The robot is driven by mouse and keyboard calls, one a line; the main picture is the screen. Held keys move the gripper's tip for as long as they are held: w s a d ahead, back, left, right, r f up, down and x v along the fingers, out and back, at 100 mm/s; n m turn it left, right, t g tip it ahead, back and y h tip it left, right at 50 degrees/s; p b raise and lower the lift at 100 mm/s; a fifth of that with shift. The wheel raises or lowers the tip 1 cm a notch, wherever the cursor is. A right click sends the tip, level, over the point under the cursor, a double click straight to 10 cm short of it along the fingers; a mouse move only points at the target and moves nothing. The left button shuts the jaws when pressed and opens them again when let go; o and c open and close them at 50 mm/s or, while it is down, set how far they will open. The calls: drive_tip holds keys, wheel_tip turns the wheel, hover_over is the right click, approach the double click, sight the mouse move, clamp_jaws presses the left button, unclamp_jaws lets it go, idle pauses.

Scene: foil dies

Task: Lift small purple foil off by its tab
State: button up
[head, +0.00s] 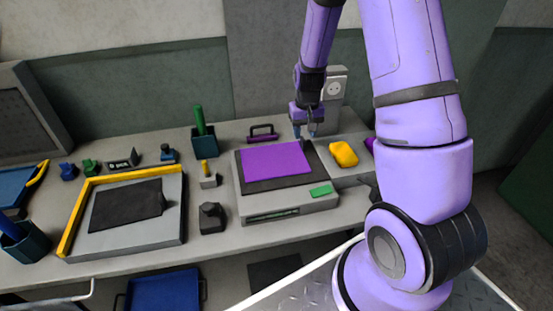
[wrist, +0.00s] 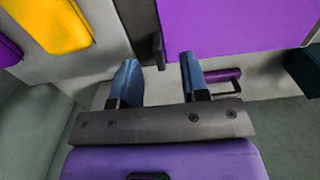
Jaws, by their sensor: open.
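The purple foil (head: 275,159) lies flat on the dark bed (head: 250,186) of a grey block-shaped unit. It also fills the upper right of the wrist view (wrist: 235,25). A small dark piece (wrist: 158,50), possibly the foil's tab, stands at the edge by the foil's corner. My gripper (head: 305,135) is at the back right corner of the foil. In the wrist view my gripper (wrist: 160,65) is open with two blue fingers, and the dark piece shows between and beyond their tips. I cannot tell whether they touch it.
A yellow block (head: 343,154) lies right of the unit. A dark purple handle (head: 262,133) stands behind it; a green-handled tool in a dark cup (head: 203,141) is at back left. A yellow-edged tray (head: 170,235) with a dark sheet and a black knob (head: 212,217) are to the left.

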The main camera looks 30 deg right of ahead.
sight(304, 141)
drive_tip(key=shift+w+d+f, duration=0.1)
drive_tip(key=shift+d+f, duration=0.05)
drive_tip(key=shift+f, duration=1.1)
drive_tip(key=shift+w+d+f, duration=0.1)
drive_tip(key=shift+f, duration=1.15)
clamp_jaws()
